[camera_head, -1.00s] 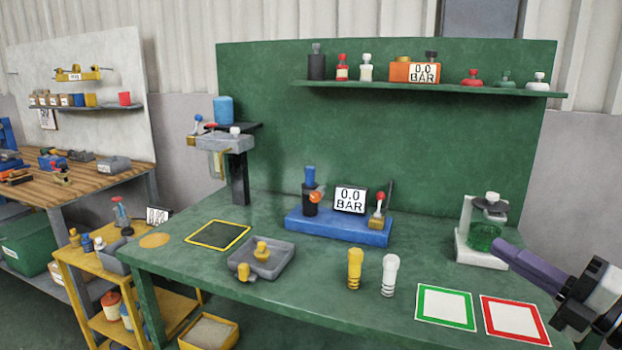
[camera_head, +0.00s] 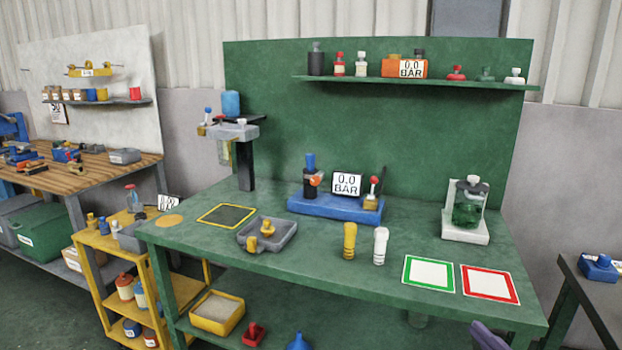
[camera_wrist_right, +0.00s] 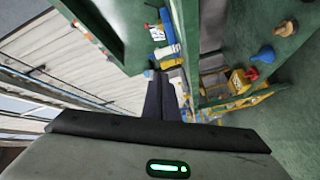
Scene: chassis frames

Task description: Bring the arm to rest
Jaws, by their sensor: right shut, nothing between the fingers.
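My right gripper shows in the head view only as a purple fingertip piece (camera_head: 486,336) at the bottom edge, right of the middle, below the front edge of the green bench (camera_head: 330,275). The rest of that arm is out of the picture. In the right wrist view its two dark fingers (camera_wrist_right: 164,95) lie together, shut and empty, pointing up the picture beside the bench. My left gripper is in neither view.
On the bench stand a blue gauge base (camera_head: 335,206), a grey tray (camera_head: 277,243), a yellow fitting (camera_head: 349,241), a white fitting (camera_head: 380,246) and a glass jar unit (camera_head: 467,212). A dark side table (camera_head: 590,285) stands at the right.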

